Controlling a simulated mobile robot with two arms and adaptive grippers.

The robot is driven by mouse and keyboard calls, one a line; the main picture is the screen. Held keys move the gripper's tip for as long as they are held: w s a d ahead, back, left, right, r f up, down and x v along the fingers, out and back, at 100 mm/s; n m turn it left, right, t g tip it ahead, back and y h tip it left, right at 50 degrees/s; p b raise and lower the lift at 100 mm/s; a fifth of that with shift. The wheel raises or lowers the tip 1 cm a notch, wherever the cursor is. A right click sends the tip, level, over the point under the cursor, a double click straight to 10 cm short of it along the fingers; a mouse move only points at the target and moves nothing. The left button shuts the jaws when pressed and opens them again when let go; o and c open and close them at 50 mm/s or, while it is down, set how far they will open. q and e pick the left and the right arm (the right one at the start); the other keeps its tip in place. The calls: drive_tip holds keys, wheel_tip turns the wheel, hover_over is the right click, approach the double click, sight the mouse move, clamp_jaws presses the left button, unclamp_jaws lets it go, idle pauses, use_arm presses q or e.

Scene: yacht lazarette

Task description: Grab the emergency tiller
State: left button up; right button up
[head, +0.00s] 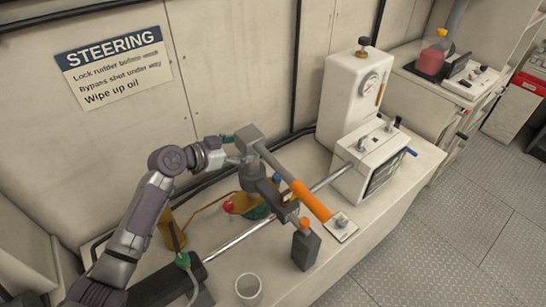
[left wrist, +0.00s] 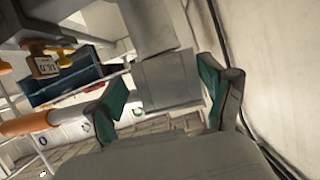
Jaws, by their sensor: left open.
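The emergency tiller is a bar with a grey block head and an orange grip (head: 311,200), lying slanted above the bench-like top. Its grey head (head: 249,138) is at the upper left end. My left gripper (head: 232,150) is open at the left side of that head. In the left wrist view my left gripper (left wrist: 166,75) has its green-padded fingers apart, with the grey head (left wrist: 168,82) showing between or just beyond them. I cannot tell whether they touch. The orange grip (left wrist: 25,123) shows at the left there. My right gripper is not in view.
A white unit with a gauge (head: 348,92) and a control box (head: 372,157) stand right of the tiller. A steel rod (head: 240,241), a dark block (head: 306,247) and a clear cup (head: 248,288) are below it. A wall with a steering sign (head: 115,66) is behind.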

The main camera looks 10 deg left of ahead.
use_arm(q)
drive_tip(key=shift+w+d+f, duration=0.3)
drive_tip(key=shift+w+d, duration=0.1)
drive_tip(key=shift+w, duration=0.05)
drive_tip(key=shift+a, duration=0.1)
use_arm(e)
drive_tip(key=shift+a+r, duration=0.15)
use_arm(q)
drive_tip(key=shift+s, duration=0.1)
drive_tip(key=c, duration=0.5)
drive_tip(key=shift+f, duration=0.1)
clamp_jaws()
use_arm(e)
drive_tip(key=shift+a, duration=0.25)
use_arm(q)
drive_tip(key=shift+r, duration=0.2)
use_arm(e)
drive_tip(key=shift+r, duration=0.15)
